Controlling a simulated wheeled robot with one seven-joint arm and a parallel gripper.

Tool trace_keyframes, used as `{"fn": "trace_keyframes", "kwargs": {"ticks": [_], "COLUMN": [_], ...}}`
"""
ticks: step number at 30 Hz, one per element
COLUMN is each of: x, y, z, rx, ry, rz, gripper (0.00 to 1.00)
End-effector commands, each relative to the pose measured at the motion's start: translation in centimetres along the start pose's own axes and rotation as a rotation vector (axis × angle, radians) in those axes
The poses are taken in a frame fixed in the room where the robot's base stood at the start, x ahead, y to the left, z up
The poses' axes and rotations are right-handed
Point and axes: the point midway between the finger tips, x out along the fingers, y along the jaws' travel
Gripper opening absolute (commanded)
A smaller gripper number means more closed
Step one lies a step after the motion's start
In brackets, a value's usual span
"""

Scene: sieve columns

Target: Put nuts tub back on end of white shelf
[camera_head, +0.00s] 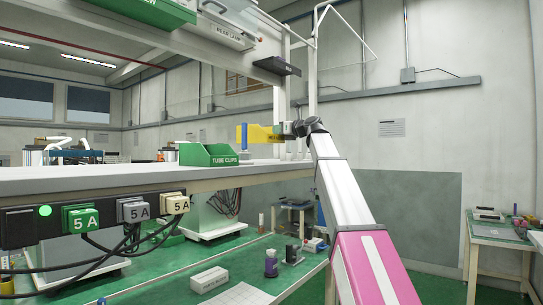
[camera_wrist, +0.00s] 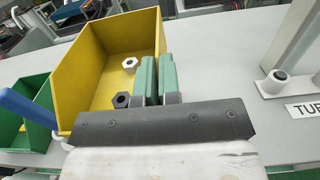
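The yellow nuts tub (camera_head: 262,135) is at the far end of the white shelf (camera_head: 260,172), above shelf level in the head view. The wrist view shows the tub (camera_wrist: 85,65) with two hex nuts (camera_wrist: 122,100) inside, over the shelf surface (camera_wrist: 215,65). My gripper (camera_wrist: 157,75) has its two green finger pads close together on either side of the tub's right wall. It looks shut on that wall. In the head view, my gripper (camera_head: 288,130) meets the tub's right side. The tub's underside is hidden, so I cannot tell whether it touches the shelf.
A green TUBE CLIPS tub (camera_head: 208,155) stands left of the nuts tub. A blue handle (camera_wrist: 22,108) is close beside the yellow tub. A white upright (camera_wrist: 295,45) with a label stands to the right. Bare shelf lies between upright and tub.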

Motion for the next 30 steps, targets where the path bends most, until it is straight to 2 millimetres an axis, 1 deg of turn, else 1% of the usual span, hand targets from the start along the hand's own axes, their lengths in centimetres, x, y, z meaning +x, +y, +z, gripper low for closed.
{"fn": "trace_keyframes", "kwargs": {"ticks": [1,3,6,11,15,18,29,30], "x": [-0.1,-0.1,-0.1,-0.1,-0.1,-0.1,-0.1,-0.1], "y": [0.2,0.2,0.1,0.1,0.1,0.1,0.0,0.0], "z": [-1.1,-2.4,-3.8,-5.0,-6.9,-7.9,-8.2,-8.2], "rx": [0.002,0.001,0.002,0.0,0.002,0.0,0.0,-0.001], "ry": [0.0,0.0,0.0,0.0,0.001,0.0,0.0,0.0], "rz": [0.0,-0.001,0.0,0.0,0.0,0.0,0.0,0.0], "gripper": [0.0,0.0,0.0,0.0,0.0,0.0,0.0,0.14]}}
